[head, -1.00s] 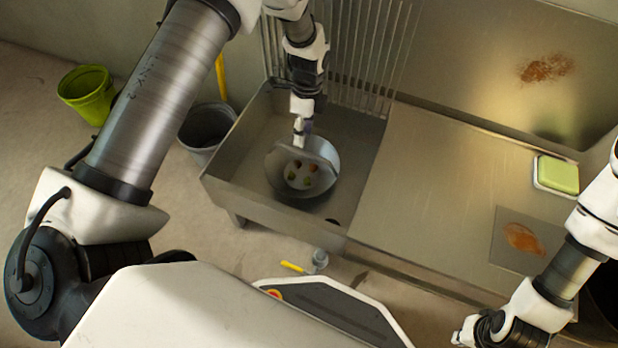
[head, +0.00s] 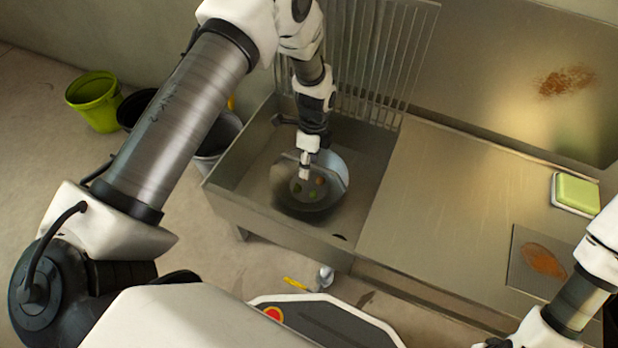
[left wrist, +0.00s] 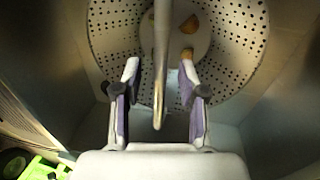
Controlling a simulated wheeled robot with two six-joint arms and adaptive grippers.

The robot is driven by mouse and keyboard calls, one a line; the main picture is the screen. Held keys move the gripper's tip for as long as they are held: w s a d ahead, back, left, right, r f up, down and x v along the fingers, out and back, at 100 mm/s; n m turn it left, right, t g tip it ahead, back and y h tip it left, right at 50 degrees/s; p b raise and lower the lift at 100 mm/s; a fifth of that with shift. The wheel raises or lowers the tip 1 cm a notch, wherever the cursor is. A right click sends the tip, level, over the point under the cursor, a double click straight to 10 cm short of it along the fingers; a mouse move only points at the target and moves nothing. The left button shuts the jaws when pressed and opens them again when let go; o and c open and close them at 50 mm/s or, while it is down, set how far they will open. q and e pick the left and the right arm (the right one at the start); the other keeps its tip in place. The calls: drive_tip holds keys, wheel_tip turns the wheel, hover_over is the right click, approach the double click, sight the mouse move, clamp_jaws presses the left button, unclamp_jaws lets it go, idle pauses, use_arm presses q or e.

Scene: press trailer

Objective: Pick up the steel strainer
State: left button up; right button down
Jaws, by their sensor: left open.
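The steel strainer (head: 338,181) is a round, perforated bowl in the sink basin, with a few small food bits inside. In the left wrist view its holed surface (left wrist: 232,50) fills the top, with orange-brown bits on a plain centre disc. My left gripper (head: 304,172) points down over the strainer in the head view and covers part of it. In the left wrist view the jaws (left wrist: 160,75) are open, with a thin metal bar, seemingly the strainer's handle, between them. Whether they touch it I cannot tell. My right arm shows at the lower right; its gripper is out of frame.
The sink basin's walls (head: 262,222) surround the strainer, with a slatted rack (head: 385,60) behind. The steel counter (head: 440,210) to the right is mostly clear, with a green sponge (head: 575,193) at its far side. Buckets, one lime green (head: 94,98), stand on the floor at left.

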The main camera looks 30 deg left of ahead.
use_arm(q)
drive_tip(key=shift+f, duration=0.15)
clamp_jaws()
idle(0.4)
wheel_tip(320, 180, up, 30)
drive_tip(key=p, duration=2.3)
drive_tip(key=shift+f, duration=0.2)
